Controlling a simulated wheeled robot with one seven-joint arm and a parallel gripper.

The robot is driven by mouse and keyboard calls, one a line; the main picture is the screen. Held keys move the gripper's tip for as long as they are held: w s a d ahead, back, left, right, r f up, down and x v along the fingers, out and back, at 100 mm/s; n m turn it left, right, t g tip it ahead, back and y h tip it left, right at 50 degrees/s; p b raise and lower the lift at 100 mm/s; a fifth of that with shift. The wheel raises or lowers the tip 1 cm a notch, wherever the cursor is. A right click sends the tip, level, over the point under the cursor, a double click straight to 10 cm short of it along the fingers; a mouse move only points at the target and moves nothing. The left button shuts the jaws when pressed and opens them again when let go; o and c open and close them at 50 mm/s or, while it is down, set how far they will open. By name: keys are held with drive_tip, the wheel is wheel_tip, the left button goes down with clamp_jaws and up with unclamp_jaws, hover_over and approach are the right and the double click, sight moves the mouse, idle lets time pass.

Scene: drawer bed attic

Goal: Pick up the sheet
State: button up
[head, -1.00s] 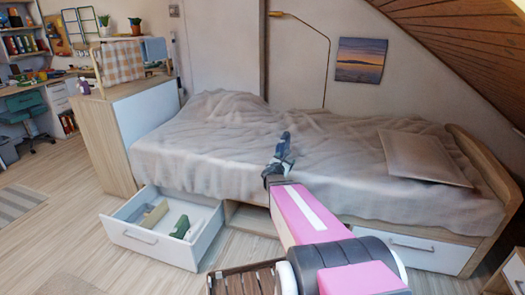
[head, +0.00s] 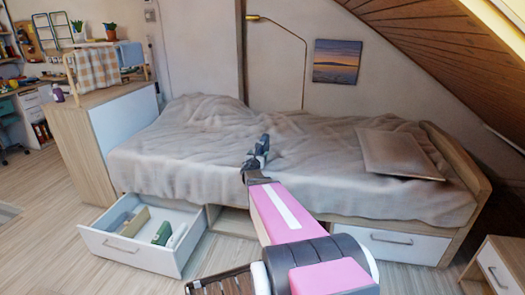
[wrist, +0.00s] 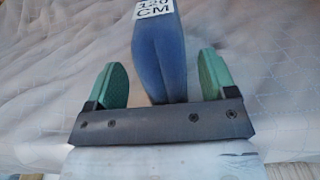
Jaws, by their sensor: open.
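A blue, folded cloth-like thing (wrist: 162,55) with a white "120 CM" label shows in the wrist view, between the green-tipped fingers of my gripper (wrist: 162,80). It looks like the sheet. Narrow gaps show between it and both fingers. Its far end is cut off by the top of the picture. In the head view my gripper (head: 261,150) is over the front part of the bed's rumpled grey-beige cover (head: 190,150). Its fingers are too small there to make out. My gripper is open. I cannot tell whether the blue thing rests on the cover.
A flat pillow (head: 395,153) lies at the bed's right end. An open white drawer (head: 130,248) juts out at the lower left with several small items inside. A low bedside cabinet (head: 500,265) stands at the lower right. A wooden cabinet (head: 85,150) adjoins the bed's left end.

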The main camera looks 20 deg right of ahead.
sight(264, 141)
drive_tip(key=x, duration=0.3)
drive_tip(key=shift+w+d+f, duration=0.1)
drive_tip(key=shift+w+d, duration=0.15)
drive_tip(key=c, duration=1.3)
